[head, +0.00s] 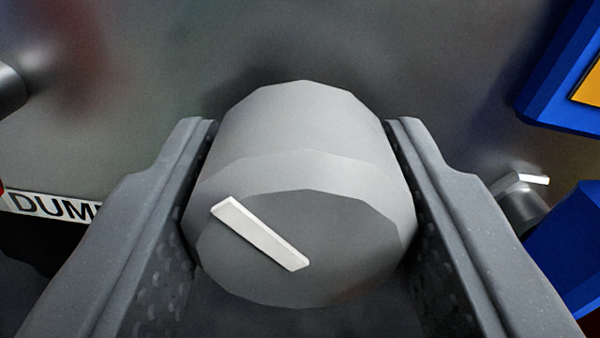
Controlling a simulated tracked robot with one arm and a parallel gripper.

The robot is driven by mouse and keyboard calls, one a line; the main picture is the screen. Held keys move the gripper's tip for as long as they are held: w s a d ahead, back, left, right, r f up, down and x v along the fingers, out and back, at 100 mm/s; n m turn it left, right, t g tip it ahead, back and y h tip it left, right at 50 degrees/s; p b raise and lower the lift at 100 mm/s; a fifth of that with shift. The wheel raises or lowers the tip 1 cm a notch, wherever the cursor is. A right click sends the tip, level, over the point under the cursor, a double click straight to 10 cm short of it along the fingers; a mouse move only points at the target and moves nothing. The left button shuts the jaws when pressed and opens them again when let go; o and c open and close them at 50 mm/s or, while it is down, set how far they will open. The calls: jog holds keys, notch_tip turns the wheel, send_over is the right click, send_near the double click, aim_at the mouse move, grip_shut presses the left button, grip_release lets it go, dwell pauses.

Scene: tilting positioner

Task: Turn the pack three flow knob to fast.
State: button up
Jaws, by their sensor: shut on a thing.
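A large grey faceted knob (300,130) fills the middle of the head view. A raised white pointer bar (262,235) on its face slants from upper left to lower right, its upper end near the left rim. My gripper (302,180) is shut on the knob, one finger along its left side and one along its right. No scale, "fast" mark or pack number shows around the knob, so I cannot tell which setting it points at or which pack it belongs to.
A grey panel (440,60) lies behind the knob. A label reading "DUM" (50,207), partly hidden by my left finger, is at left. A grey cylinder (10,88) is at the left edge. Blue parts (550,95) and a small knob with a white bar (522,205) are at right.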

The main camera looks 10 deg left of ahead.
jog(key=m+p, duration=0.3)
jog(key=p, duration=0.1)
jog(key=shift+s+a+m, duration=0.1)
jog(key=shift+m, duration=0.2)
jog(key=m+p, duration=0.3)
jog(key=shift+m+p, duration=0.3)
jog(key=shift+p, duration=0.05)
jog(key=m+p, duration=0.1)
jog(key=m, duration=0.1)
jog(key=shift+m+p, duration=0.3)
jog(key=shift+m, duration=0.1)
jog(key=m+p, duration=0.1)
jog(key=m, duration=0.2)
jog(key=shift+f+m, duration=0.15)
jog(key=shift+m, duration=0.25)
jog(key=m, duration=0.6)
jog(key=shift+b, duration=0.35)
jog(key=m+b, duration=0.1)
jog(key=m, duration=0.3)
jog(key=shift+m+b, duration=0.3)
jog(key=shift+m, duration=0.8)
